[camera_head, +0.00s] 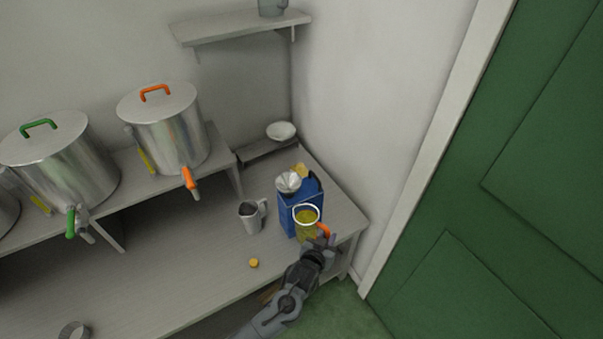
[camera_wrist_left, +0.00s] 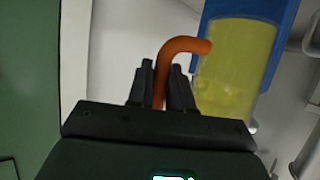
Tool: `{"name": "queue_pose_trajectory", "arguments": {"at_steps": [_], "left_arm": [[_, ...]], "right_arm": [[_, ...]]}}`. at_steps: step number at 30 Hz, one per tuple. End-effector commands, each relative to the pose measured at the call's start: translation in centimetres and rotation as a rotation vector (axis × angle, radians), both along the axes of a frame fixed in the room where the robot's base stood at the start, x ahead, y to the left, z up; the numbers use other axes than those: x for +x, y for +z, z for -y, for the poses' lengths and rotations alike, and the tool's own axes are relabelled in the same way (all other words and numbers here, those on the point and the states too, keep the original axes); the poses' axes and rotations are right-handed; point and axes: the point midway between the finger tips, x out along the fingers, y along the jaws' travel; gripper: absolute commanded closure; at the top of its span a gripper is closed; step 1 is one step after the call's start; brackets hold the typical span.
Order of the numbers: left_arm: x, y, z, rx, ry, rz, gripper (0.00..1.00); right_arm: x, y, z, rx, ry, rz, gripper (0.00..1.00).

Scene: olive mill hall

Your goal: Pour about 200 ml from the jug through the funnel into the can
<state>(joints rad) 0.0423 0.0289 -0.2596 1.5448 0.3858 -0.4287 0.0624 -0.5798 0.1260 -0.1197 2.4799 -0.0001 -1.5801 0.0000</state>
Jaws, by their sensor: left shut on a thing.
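A clear jug (camera_head: 306,212) with a white rim, an orange handle and yellow-green liquid is near the bench's right end. My left gripper (camera_head: 321,239) is shut on its handle (camera_wrist_left: 166,75); the liquid (camera_wrist_left: 235,65) also shows in the left wrist view. The jug looks about upright, in front of the blue can (camera_head: 286,214) and partly hiding it. Whether it touches the bench or can is unclear. A silver funnel (camera_head: 288,182) sits at the can's top, apart from the jug. The can's opening is hidden. My right gripper is out of view.
A grey metal mug (camera_head: 250,217) stands left of the can, with a small yellow cap (camera_head: 254,263) nearer the front. Steel tanks (camera_head: 164,125) with taps stand on a raised shelf to the left. A white bowl (camera_head: 281,131) sits behind. A wall closes the right side.

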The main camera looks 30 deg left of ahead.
Motion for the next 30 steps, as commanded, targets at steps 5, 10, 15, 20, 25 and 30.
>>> {"name": "queue_pose_trajectory", "arguments": {"at_steps": [5,10,15,20,25,30], "left_arm": [[2.1,2.4,0.0,0.009,0.030,0.005,1.00],[3.9,4.5,0.1,0.018,0.049,0.008,1.00],[5.5,6.6,0.0,0.025,0.061,0.011,1.00],[6.6,8.2,0.1,0.029,0.067,0.011,1.00],[7.3,9.1,0.1,0.032,0.072,0.012,1.00],[7.5,9.4,0.1,0.032,0.073,0.011,1.00]], "right_arm": [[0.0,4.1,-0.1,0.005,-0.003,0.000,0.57],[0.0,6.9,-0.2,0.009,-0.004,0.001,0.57],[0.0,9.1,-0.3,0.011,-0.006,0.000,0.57],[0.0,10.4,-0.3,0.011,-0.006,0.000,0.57],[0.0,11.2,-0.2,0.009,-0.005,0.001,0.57],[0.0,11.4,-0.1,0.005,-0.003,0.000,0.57]]}}
